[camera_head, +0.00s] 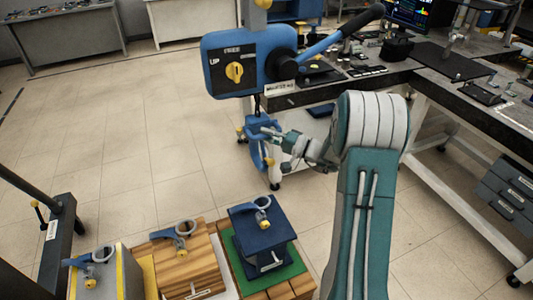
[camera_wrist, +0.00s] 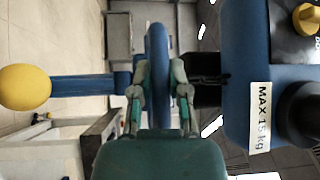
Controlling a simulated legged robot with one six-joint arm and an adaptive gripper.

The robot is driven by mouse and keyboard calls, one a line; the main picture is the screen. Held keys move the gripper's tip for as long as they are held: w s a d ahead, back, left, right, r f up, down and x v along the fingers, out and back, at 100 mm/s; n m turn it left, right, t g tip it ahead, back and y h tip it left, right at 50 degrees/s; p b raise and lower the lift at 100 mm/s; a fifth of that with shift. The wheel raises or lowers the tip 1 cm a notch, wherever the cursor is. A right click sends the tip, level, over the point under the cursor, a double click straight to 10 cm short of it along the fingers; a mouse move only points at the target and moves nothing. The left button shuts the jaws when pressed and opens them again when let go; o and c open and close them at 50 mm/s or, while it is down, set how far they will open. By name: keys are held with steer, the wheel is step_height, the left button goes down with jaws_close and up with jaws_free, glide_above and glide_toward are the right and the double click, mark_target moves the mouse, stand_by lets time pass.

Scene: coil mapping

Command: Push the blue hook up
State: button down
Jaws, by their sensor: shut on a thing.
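The blue hook (camera_head: 257,152) hangs on a short dark chain below the blue lever hoist (camera_head: 222,50). My gripper (camera_head: 277,137) reaches it from the right. In the wrist view, my gripper (camera_wrist: 160,85) has one finger on each side of the blue hook (camera_wrist: 157,45) and is shut on it. The fingers and my green palm hide part of the hook. The hoist has a yellow knob (camera_head: 234,72) on a dark plate marked UP and FREE. A blue lever with a dark grip (camera_head: 360,20) points up to the right.
A workbench (camera_head: 440,75) with tools and a monitor stands behind and to the right. The tiled floor at left is clear.

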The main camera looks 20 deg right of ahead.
step_height(320, 180, up, 7)
steer(key=shift+f, duration=0.2)
steer(key=c, duration=0.6)
jaws_free()
steer(key=shift+f, duration=0.1)
steer(key=v, duration=1.2)
steer(key=shift+w, duration=0.1)
